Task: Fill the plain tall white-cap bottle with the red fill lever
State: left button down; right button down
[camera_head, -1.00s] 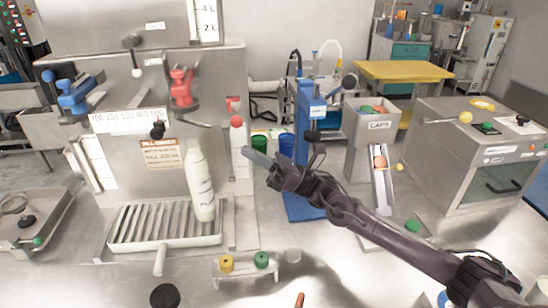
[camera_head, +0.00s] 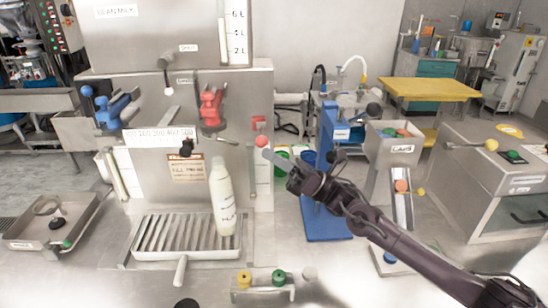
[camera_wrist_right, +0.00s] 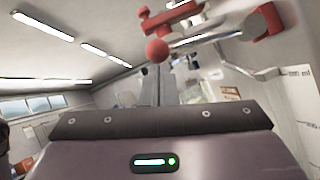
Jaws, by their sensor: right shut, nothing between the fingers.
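The tall white-cap bottle (camera_head: 224,205) stands, slightly tilted in the picture, at the right end of the slatted drip tray (camera_head: 150,254). The red tap (camera_head: 211,108) is on the machine front above it. A red ball knob (camera_head: 262,141) sits under a red bracket (camera_head: 259,123) to the right; in the right wrist view the knob (camera_wrist_right: 157,50) is on a silver lever just beyond my fingers. My right gripper (camera_head: 267,153) is shut and empty, its tips just below the knob; whether they touch it is unclear. My left gripper is out of view.
A blue tap (camera_head: 118,110) is on the machine's left. A small rack with yellow and green caps (camera_head: 262,290) stands in front. A blue stand (camera_head: 328,180) and the caps bin (camera_head: 393,146) are behind my right arm.

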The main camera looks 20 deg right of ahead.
jog(key=w+r+m+h+p, duration=0.3)
jog(key=r+m+p, duration=0.1)
jog(key=m, duration=0.2)
jog(key=w+d+r+m+t+h+p, duration=0.1)
jog(key=w+r+m+h+p, duration=0.1)
jog(key=r+m+p, duration=0.3)
jog(key=w+d+r+m+h+p, duration=0.1)
jog(key=w+r+m+h+p, duration=0.2)
jog(key=m, duration=0.4)
jog(key=shift+w+d+r+t+h+p, duration=0.15)
jog(key=shift+r+h+p, duration=0.3)
jog(key=shift+h, duration=0.1)
jog(key=shift+w+d+r+t+h+p, duration=0.15)
jog(key=shift+r+h+p, duration=0.2)
jog(key=shift+h, duration=0.2)
